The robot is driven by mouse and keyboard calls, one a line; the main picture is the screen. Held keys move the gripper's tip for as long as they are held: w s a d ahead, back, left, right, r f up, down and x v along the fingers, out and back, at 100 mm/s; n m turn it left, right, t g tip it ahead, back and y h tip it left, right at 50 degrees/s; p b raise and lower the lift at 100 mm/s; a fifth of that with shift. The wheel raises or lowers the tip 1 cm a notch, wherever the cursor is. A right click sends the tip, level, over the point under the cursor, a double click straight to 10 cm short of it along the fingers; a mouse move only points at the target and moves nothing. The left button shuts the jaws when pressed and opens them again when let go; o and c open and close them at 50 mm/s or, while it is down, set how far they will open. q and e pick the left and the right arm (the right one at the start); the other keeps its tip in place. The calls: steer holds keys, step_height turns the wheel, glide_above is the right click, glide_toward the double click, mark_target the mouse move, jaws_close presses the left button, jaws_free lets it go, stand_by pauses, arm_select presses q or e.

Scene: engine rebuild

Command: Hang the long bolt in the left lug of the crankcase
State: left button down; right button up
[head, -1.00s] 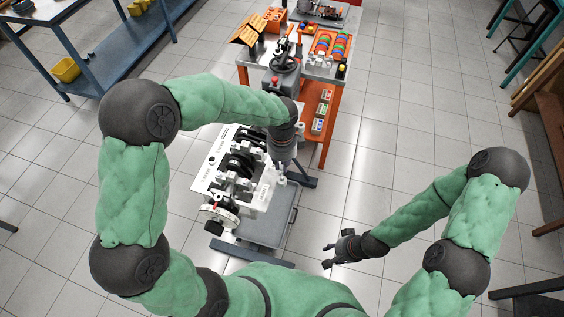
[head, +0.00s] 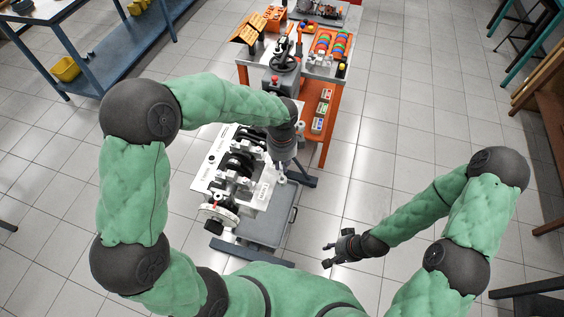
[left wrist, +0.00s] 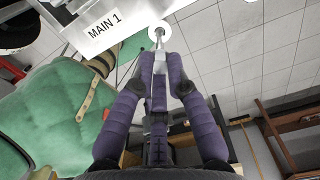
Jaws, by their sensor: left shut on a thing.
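The crankcase (head: 262,194) stands on its stand in the middle of the head view. In the left wrist view its white face (left wrist: 90,30) carries a "MAIN 1" label. My left gripper (head: 283,176) is beside the crankcase's far right side. In the left wrist view its purple fingers (left wrist: 160,72) are shut on the long bolt (left wrist: 160,44), a slim silver shank. The bolt's visible end lines up with a round white lug (left wrist: 160,31) beside the face. I cannot tell whether it is inside the hole. My right gripper (head: 331,252) is open and empty over the floor.
An orange workbench (head: 330,72) with trays and parts stands beyond the crankcase. A blue shelf unit (head: 125,62) is at the upper left. The tiled floor to the right is mostly clear.

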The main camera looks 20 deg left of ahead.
mark_target(282, 167)
arm_select(q)
steer(key=shift+f+b, duration=1.9)
steer(key=shift+f, duration=1.35)
stand_by(1.8)
steer(key=c, duration=1.5)
jaws_free()
steer(key=shift+r+p, duration=1.45)
steer(key=shift+r, duration=0.1)
steer(key=o, duration=0.6)
